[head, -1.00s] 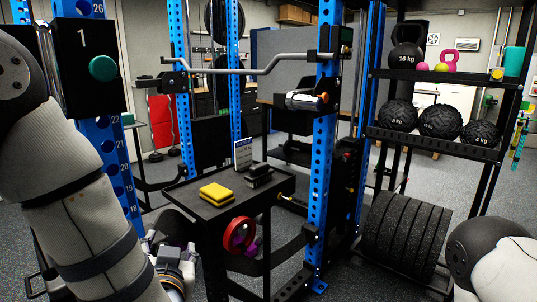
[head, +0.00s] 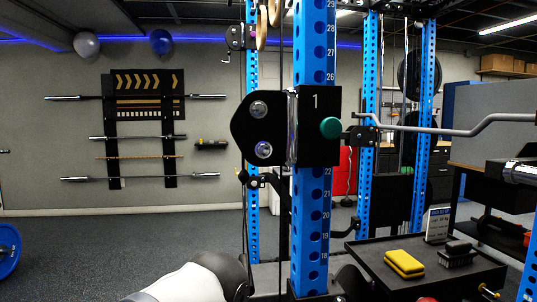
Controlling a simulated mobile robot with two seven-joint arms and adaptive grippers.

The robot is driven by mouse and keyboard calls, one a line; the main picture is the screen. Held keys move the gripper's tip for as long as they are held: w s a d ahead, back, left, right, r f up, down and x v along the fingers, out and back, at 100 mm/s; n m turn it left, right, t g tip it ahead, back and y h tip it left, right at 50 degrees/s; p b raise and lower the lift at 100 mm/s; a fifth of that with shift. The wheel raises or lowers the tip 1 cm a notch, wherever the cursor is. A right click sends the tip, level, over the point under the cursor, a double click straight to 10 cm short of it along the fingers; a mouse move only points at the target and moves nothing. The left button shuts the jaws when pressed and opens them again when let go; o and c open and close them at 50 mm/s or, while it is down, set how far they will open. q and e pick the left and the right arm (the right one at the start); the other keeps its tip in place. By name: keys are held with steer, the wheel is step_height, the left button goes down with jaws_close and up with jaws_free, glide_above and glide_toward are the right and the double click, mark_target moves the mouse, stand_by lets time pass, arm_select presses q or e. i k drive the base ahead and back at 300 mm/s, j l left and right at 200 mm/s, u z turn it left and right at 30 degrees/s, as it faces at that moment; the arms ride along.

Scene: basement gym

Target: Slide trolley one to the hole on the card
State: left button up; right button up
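Trolley one (head: 318,125) is a black block marked "1" on a blue upright (head: 311,228) with numbered holes. It covers the holes between 26 above and 22 below. A white arm link of mine (head: 185,284) shows at the bottom. Neither gripper is in view, and nothing of mine touches the trolley.
The black tray table (head: 365,262) carries a yellow block (head: 404,263) and a dark brush-like block (head: 457,254), right of the upright. A bent grey bar (head: 455,131) crosses at right. Barbells hang on a wall rack (head: 145,130). The floor at left (head: 110,250) is mostly clear.

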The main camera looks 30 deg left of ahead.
mark_target(270, 128)
steer(key=j+u, duration=0.1)
steer(key=u, duration=0.65)
steer(key=k, duration=0.05)
